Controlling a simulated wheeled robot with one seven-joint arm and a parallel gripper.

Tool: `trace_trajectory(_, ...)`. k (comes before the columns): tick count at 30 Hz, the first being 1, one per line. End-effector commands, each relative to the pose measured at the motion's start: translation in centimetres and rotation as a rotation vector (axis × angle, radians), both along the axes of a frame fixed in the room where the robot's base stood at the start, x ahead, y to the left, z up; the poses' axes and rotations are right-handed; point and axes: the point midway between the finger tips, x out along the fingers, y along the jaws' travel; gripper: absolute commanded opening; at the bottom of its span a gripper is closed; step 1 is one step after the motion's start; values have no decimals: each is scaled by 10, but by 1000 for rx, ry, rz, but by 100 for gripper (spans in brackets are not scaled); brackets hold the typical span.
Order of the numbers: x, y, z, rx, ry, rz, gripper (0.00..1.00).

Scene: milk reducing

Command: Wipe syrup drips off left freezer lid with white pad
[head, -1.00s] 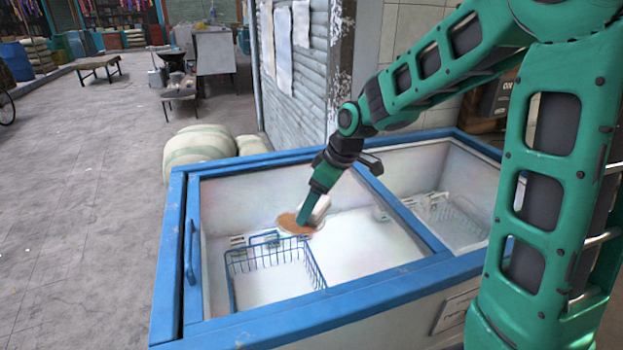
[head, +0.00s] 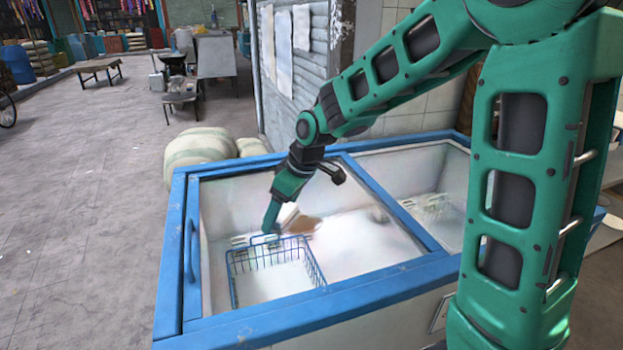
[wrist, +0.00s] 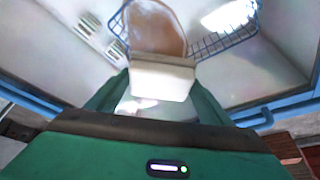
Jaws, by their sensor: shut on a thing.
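My gripper (head: 271,218) is over the left freezer lid (head: 345,265), a glass pane in a blue frame. It is shut on the white pad (wrist: 162,80), which also shows beside the fingers in the head view (head: 287,214). The brown syrup patch (head: 305,226) lies on the lid just right of the pad. In the wrist view the syrup (wrist: 155,28) is directly beyond the pad's edge. The fingers hide part of the pad, and I cannot tell whether its underside touches the glass.
A blue wire basket (head: 275,268) shows through the glass. The blue lid handle (head: 189,250) stands at the left edge. The right lid (head: 425,185) is beside the middle bar. Pale sacks (head: 200,147) sit on the floor behind the freezer.

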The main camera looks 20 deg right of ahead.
Motion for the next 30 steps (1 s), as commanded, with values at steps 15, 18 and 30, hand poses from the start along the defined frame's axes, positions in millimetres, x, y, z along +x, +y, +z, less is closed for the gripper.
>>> trace_trajectory(15,0,-18,1,-1,2,-10,49)
trace_trajectory(18,-1,-23,-1,0,4,-8,49)
trace_trajectory(30,-2,-43,-1,0,4,15,49)
